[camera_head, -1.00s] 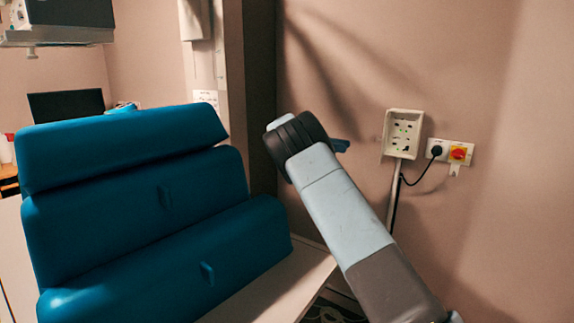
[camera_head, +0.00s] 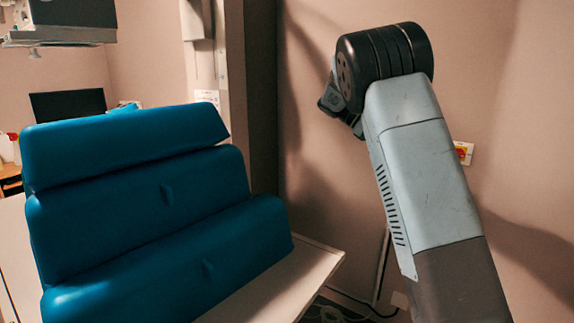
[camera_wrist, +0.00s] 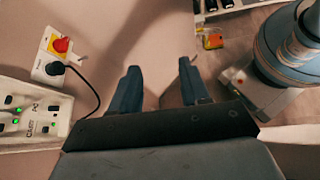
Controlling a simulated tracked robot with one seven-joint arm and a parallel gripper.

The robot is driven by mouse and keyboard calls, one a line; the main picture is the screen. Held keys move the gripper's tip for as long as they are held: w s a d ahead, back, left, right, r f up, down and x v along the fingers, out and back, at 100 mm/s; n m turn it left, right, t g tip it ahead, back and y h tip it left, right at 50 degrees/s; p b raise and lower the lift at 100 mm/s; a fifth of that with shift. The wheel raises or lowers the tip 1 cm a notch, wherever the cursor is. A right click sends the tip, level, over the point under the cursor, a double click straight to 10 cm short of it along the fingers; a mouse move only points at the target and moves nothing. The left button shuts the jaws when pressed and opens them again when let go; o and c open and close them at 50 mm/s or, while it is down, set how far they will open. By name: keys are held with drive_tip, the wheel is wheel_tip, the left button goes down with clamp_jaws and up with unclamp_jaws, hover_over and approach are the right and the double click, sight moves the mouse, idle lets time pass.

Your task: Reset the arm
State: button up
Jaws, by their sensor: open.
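My gripper shows in the wrist view (camera_wrist: 158,75) with its two blue-grey fingers apart and nothing between them. In the head view my arm stands raised on the right, with its dark ribbed joint at the top. Only part of my gripper (camera_head: 341,100) shows there, at the left of that joint. The rest of it is hidden behind the arm. It is clear of the blue cushions (camera_head: 140,195) and holds nothing.
The cushions rest on a pale table (camera_head: 290,285) at the left. A monitor (camera_head: 67,105) stands behind them. A red and yellow wall switch (camera_wrist: 59,45) and a socket box with green lights (camera_wrist: 25,118) show in the wrist view. The wall is behind my arm.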

drive_tip(key=s+d+r+m+t+y, duration=0.2)
drive_tip(key=s+m+t+y, duration=0.4)
drive_tip(key=s, duration=1.3)
drive_tip(key=s+a+f+m+t+y, duration=0.2)
drive_tip(key=s+a, duration=0.2)
drive_tip(key=s, duration=0.6)
drive_tip(key=s+a+f+m+t+y, duration=0.2)
drive_tip(key=s+a+m, duration=0.1)
drive_tip(key=s, duration=0.7)
drive_tip(key=shift+a+f+t+y, duration=0.3)
drive_tip(key=shift+a+f+t, duration=0.1)
drive_tip(key=shift+a, duration=0.45)
drive_tip(key=shift+d, duration=0.1)
